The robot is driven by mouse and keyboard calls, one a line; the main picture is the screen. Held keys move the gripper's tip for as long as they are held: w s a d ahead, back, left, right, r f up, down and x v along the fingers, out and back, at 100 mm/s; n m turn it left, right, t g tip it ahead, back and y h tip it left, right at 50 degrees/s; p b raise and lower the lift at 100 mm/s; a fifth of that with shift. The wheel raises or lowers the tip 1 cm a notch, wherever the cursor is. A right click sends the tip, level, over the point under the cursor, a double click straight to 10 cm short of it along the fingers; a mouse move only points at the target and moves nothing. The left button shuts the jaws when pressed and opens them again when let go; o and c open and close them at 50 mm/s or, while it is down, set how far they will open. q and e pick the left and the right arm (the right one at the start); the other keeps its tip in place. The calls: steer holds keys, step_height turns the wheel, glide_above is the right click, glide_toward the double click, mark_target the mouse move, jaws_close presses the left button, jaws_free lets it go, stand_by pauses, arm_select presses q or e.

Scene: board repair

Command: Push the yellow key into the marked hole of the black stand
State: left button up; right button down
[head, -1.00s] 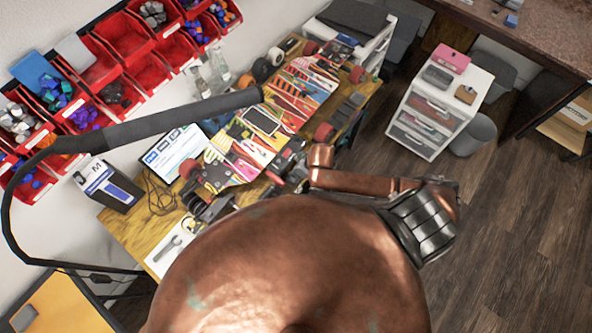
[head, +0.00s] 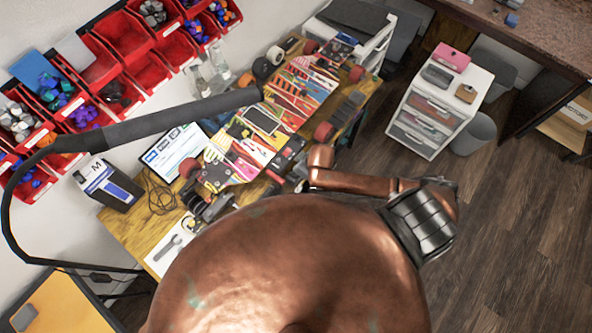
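I cannot make out the yellow key in the head view. Dark slotted pieces (head: 350,108) stand at the right edge of the wooden bench, but I cannot tell whether they are the black stand, and no marked hole shows. My copper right arm reaches over the bench's right side. Its dark gripper (head: 293,182) is small and partly hidden beside the skateboard, so its fingers are unclear. A dark shape that looks like my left gripper (head: 208,207) shows at the near end of the skateboard, partly covered by my large copper body. What either gripper holds cannot be seen.
A colourful skateboard (head: 262,125) with red wheels lies along the wooden bench (head: 130,228). A black lamp arm (head: 180,117) crosses above it. Red bins (head: 127,35) line the wall. A white drawer unit (head: 437,110) and a grey bin (head: 474,134) stand right; the floor there is clear.

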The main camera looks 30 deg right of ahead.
steer(key=c, duration=1.7)
jaws_free()
steer(key=shift+c, duration=0.2)
steer(key=shift+o, duration=0.6)
steer(key=shift+o, duration=0.8)
steer(key=shift+r, duration=0.15)
steer(key=shift+r+p, duration=1.3)
steer(key=shift+p, duration=0.8)
steer(key=shift+r, duration=0.1)
step_height(320, 180, up, 6)
steer(key=p, duration=0.8)
